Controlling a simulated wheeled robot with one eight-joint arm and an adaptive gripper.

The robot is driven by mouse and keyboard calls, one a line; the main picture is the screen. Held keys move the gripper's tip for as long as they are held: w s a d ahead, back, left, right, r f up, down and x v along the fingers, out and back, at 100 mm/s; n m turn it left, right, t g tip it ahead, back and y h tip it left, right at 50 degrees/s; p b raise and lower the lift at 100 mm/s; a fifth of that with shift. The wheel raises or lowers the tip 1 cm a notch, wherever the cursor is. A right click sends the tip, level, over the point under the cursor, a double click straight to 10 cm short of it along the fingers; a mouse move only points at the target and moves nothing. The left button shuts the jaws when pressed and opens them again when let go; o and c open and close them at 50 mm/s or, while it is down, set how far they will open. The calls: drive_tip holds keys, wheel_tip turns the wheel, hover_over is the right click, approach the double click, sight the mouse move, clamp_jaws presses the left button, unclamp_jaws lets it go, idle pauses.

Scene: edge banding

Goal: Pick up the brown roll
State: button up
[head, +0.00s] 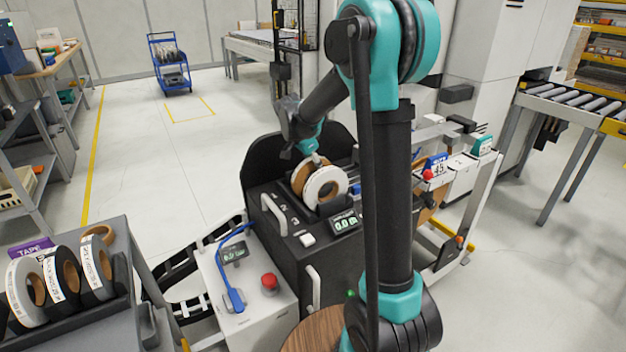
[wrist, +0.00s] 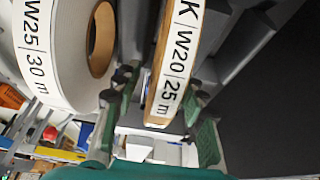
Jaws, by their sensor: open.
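A brown roll (head: 301,176) stands upright in the top of the black machine, beside a white roll (head: 326,187). In the wrist view, the brown roll (wrist: 161,100) shows edge-on with a white label reading "W20 | 25 m". My gripper (wrist: 158,95) is open, with one green and black finger on each side of this roll; contact cannot be told. The white roll (wrist: 62,50), labelled "W25 | 30 m", is close to the left finger. In the head view, my gripper (head: 314,158) is over the machine from behind the rolls, its fingertips mostly hidden.
A rack (head: 90,315) at lower left holds several rolls, one of them brown (head: 98,233). The black machine (head: 290,232) has handles, a display and a tall dark rear panel. A control box with a red button (head: 270,281) stands in front. Open floor lies left of the machine.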

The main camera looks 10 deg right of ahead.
clamp_jaws()
drive_tip(key=shift+r, duration=0.1)
idle(0.4)
